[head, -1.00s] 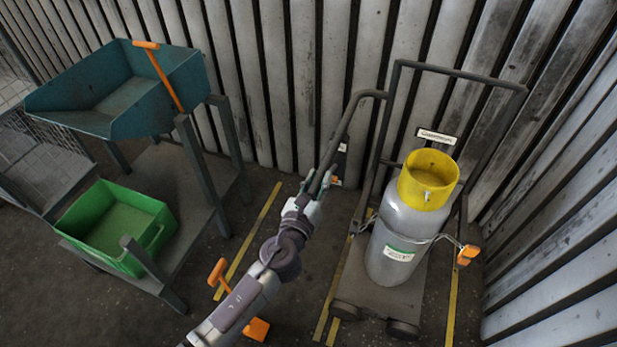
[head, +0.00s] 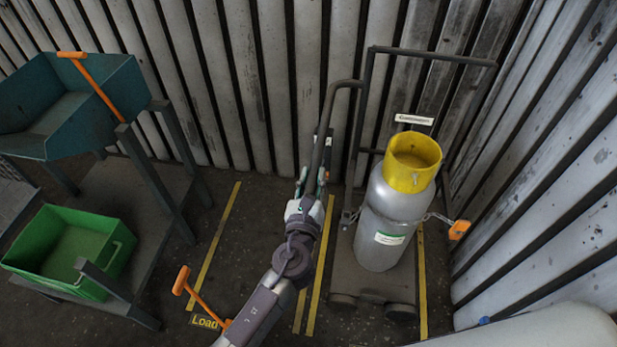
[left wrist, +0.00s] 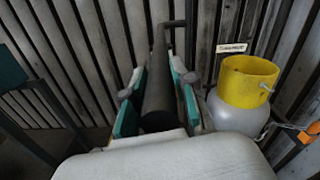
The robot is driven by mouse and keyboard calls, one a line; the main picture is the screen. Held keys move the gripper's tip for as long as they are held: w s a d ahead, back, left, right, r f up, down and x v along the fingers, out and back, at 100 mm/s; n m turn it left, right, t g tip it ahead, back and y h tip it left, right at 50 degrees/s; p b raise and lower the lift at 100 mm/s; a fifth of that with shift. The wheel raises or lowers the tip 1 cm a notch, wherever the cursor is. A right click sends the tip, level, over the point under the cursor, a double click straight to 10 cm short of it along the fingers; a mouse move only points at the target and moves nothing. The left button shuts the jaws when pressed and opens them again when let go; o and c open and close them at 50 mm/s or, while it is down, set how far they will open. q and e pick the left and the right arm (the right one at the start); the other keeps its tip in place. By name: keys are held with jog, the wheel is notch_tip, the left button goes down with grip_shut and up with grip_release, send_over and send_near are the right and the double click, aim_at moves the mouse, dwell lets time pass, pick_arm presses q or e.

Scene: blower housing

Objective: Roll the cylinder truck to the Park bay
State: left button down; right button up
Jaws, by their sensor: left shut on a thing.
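The cylinder truck (head: 372,281) is a dark tube frame on a low wheeled platform against the back wall. It carries an upright grey gas cylinder (head: 386,222) with a yellow collar (head: 413,163), held by a chain with an orange tag (head: 459,229). The cylinder also shows in the left wrist view (left wrist: 236,116). My left gripper (head: 313,183) is shut on the truck's left handle bar; in the left wrist view the bar (left wrist: 158,85) runs between the fingers. The truck stands between yellow floor lines (head: 321,262). My right gripper is out of view.
A "Load" floor label (head: 205,322) and an orange T-handle (head: 183,281) lie left of my arm. A grey cart (head: 165,190) with a teal bin (head: 75,110) and green crate (head: 75,245) stands left. Corrugated walls close the back and right. A small sign (head: 414,119) hangs behind the cylinder.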

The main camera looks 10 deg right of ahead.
pick_arm(q)
jog(key=shift+s+d, duration=0.1)
jog(key=shift+d, duration=0.15)
jog(key=c, duration=0.9)
grip_release()
jog(key=shift+d, duration=0.1)
jog(key=shift+s+a, duration=0.2)
jog(key=v, duration=1.1)
jog(key=shift+s+r, duration=0.1)
jog(key=shift+s, duration=0.2)
